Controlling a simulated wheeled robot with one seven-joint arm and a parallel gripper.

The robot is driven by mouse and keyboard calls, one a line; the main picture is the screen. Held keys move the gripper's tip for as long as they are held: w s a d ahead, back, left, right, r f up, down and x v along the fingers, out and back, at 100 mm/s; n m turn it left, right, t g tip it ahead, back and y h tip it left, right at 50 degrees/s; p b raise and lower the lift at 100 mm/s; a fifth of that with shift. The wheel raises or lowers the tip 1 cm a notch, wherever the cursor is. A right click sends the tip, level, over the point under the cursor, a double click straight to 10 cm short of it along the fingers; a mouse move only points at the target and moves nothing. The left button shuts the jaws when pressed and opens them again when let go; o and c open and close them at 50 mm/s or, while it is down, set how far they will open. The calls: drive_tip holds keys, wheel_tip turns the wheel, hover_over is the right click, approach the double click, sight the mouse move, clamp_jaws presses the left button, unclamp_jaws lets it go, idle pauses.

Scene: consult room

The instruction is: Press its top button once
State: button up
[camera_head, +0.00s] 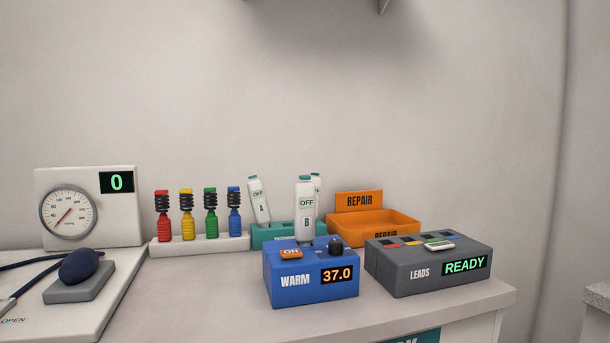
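A white handheld device marked B (305,223) stands upright at the blue box marked WARM (290,297); its teal top shows and its display reads OFF. The box has an orange switch reading ON, a dark knob and a display reading 37.0. A similar device marked A (262,209) leans in a teal holder (262,236) behind, also reading OFF. Another white device with a teal top (318,182) is mostly hidden behind B. The picture does not settle which one "its" means. My gripper is not in view.
A grey LEADS box (420,284) reading READY stands right of the WARM box. Behind it is an orange REPAIR tray (350,228). A gauge unit (118,215) with a dark bulb is left. The counter front (215,300) is clear.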

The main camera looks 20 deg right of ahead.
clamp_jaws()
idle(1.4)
